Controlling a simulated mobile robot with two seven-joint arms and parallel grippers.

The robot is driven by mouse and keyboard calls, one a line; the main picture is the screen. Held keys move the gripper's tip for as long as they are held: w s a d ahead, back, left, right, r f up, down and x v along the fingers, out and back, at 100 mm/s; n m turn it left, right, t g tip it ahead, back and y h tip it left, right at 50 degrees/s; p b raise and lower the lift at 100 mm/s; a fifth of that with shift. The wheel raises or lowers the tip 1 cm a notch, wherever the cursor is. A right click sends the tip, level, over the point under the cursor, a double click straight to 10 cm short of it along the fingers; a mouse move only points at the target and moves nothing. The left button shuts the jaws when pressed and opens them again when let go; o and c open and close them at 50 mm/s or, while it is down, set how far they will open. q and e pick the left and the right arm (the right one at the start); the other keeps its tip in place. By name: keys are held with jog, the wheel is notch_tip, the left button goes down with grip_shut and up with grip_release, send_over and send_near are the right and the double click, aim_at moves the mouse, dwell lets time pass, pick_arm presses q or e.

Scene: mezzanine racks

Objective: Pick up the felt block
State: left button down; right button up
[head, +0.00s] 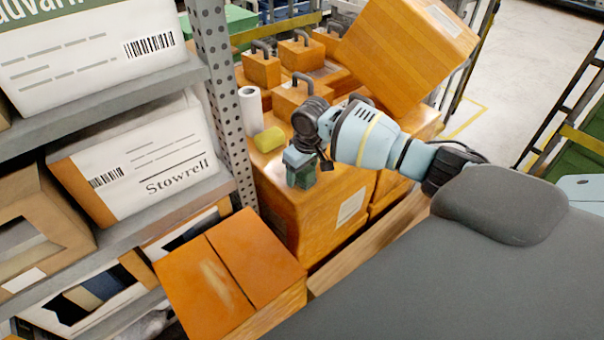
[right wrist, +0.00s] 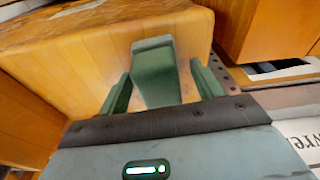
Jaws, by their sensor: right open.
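A grey-green block (right wrist: 156,75) with a paler end, which looks like the felt block, shows in the right wrist view. It is between the two green fingers of my right gripper (right wrist: 162,86), with a visible gap to each finger. In the head view my right gripper (head: 301,180) points down over the top of an orange box (head: 285,205). The block cannot be clearly told from the fingers there. My right gripper is open. My left gripper is not in view.
A yellow-green cylinder (head: 268,140) and a white roll (head: 250,110) are on the orange box, left of my gripper. Orange weights with handles (head: 300,55) stand behind. A perforated rack post (head: 222,90) rises at left. A closed carton (head: 225,275) is in front.

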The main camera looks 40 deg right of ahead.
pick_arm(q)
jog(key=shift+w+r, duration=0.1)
pick_arm(e)
jog(key=c, duration=1.1)
jog(key=shift+r, duration=0.1)
